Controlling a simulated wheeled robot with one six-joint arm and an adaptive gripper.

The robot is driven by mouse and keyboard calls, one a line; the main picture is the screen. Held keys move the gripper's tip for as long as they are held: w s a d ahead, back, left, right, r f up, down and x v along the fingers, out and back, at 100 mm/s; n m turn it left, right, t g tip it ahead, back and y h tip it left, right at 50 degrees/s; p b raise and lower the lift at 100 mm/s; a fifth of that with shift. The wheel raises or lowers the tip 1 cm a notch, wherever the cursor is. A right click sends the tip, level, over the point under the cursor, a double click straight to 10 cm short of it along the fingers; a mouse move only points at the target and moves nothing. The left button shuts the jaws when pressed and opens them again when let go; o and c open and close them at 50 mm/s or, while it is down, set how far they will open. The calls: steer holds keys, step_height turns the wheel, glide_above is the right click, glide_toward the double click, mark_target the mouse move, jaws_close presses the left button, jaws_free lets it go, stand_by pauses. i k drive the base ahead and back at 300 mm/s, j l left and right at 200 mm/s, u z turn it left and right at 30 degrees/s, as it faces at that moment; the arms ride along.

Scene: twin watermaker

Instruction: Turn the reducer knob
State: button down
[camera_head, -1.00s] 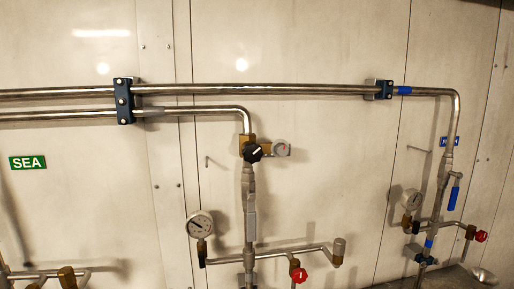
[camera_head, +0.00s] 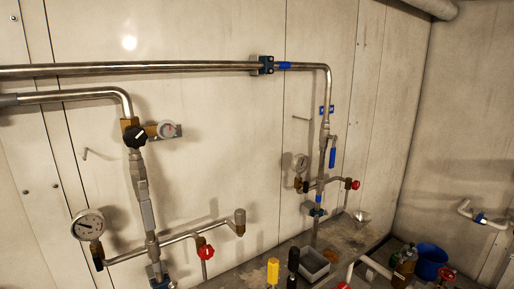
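The reducer knob (camera_head: 135,136) is a black round knob with a white pointer line. It sits on a brass body on the left vertical pipe, just below the pipe's bend. A small gauge (camera_head: 167,130) with a pale face is attached to its right. My gripper is not in view, so its state and its place relative to the knob do not show.
A larger gauge (camera_head: 87,225) and a red valve knob (camera_head: 206,252) sit lower on the same piping. A second pipe with a blue lever (camera_head: 332,157) stands right. A blue bucket (camera_head: 431,262), grey bin (camera_head: 314,264) and yellow handle (camera_head: 273,270) are at the lower right.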

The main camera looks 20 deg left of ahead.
mark_target(135, 137)
steer(key=u, duration=1.35)
